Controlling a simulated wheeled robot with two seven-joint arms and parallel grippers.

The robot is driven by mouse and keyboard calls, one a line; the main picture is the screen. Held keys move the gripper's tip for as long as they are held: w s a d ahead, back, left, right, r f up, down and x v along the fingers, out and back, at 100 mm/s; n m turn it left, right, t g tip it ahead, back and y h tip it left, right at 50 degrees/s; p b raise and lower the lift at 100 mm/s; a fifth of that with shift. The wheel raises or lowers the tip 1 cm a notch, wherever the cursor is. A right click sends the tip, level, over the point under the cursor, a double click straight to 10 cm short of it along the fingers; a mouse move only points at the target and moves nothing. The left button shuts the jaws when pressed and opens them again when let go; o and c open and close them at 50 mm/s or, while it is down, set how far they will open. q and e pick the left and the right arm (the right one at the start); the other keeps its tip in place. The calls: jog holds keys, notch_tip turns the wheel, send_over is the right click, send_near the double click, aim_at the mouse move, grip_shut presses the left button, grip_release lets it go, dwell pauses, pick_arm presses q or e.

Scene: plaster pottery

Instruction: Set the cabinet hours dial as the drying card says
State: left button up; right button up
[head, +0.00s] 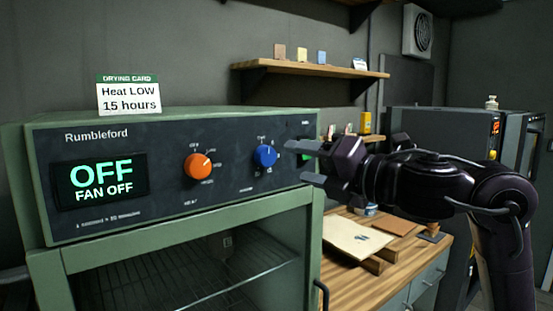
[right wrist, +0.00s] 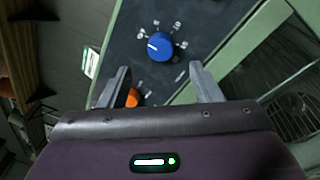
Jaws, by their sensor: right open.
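The drying card (head: 128,97) stands on top of the cabinet and reads "Heat LOW, 15 hours". The cabinet display (head: 100,181) reads "OFF, FAN OFF". An orange dial (head: 197,166) and a blue dial (head: 265,156) sit on the dark panel; their small labels are hard to read. My right gripper (head: 296,162) is open and empty, just right of the blue dial. In the right wrist view the blue dial (right wrist: 165,48) shows beyond and between the open fingers (right wrist: 160,70), apart from them. Its white mark points left there. My left gripper is out of view.
The open shelf space (head: 190,280) of the cabinet lies below the panel. A wooden bench (head: 350,275) with boards is at the right. A wall shelf (head: 310,68) with small blocks hangs behind, and a dark machine (head: 505,140) stands at the far right.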

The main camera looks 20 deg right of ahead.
aim_at(270, 157)
jog(key=p+x, duration=0.2)
jog(key=x, duration=0.5)
jog(key=shift+w+a, duration=0.15)
jog(key=shift+w, duration=0.05)
jog(key=shift+c, duration=0.2)
jog(key=c, duration=0.9)
jog(key=shift+c, duration=0.2)
